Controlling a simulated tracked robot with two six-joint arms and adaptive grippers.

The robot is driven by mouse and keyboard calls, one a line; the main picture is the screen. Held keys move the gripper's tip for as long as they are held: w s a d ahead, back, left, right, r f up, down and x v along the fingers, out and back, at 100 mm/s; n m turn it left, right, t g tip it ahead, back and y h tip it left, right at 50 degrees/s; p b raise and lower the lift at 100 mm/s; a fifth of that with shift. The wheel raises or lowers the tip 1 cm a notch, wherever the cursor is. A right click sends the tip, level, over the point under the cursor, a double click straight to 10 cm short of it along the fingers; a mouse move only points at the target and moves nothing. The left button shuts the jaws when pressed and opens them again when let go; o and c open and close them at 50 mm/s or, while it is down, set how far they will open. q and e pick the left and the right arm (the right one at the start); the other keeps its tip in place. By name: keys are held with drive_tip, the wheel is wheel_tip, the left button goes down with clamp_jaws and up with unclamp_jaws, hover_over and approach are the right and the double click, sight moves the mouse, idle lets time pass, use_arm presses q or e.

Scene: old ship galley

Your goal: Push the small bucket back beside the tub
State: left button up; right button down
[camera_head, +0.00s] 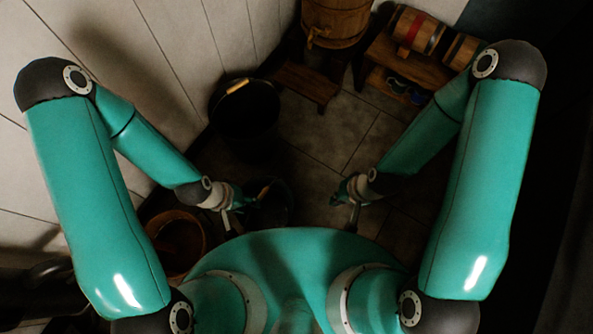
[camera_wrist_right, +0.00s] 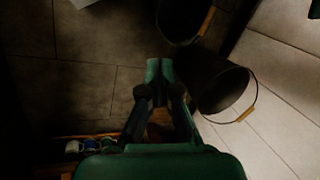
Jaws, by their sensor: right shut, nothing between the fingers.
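A small dark bucket (camera_head: 277,208) with a wooden handle grip stands on the floor just right of my left gripper (camera_head: 243,208). Its lower part is lost in shadow. My left gripper reaches its left rim; I cannot tell whether they touch or whether the jaws are open. A larger black tub-like vessel (camera_head: 247,120), also with a wooden grip, stands behind it by the wall. My right gripper (camera_head: 345,197) is shut and empty, well right of the small bucket. In the right wrist view the small bucket (camera_wrist_right: 180,24) and larger vessel (camera_wrist_right: 222,92) stand close together.
A wooden tub (camera_head: 178,242) stands at the front left. A wooden barrel with a tap (camera_head: 335,22), a low wooden stool (camera_head: 308,82) and a rack with small kegs (camera_head: 420,32) are at the back. Tiled floor (camera_head: 335,130) between them is clear.

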drive_tip(key=w+a+f+m+b, duration=0.1)
drive_tip(key=a+f+m+b, duration=0.2)
drive_tip(key=f, duration=1.1)
drive_tip(key=w+a+f+m+h+b, duration=0.1)
drive_tip(key=a+f+m+b, duration=0.3)
drive_tip(key=f+m+b, duration=0.6)
drive_tip(key=w+a+f+m+b, duration=0.3)
drive_tip(key=f+m+b, duration=0.4)
drive_tip(key=f, duration=1.2)
drive_tip(key=shift+a+f+t+b, duration=0.2)
drive_tip(key=shift+a+t+b, duration=0.1)
drive_tip(key=shift+a, duration=0.2)
drive_tip(key=shift+w, duration=0.15)
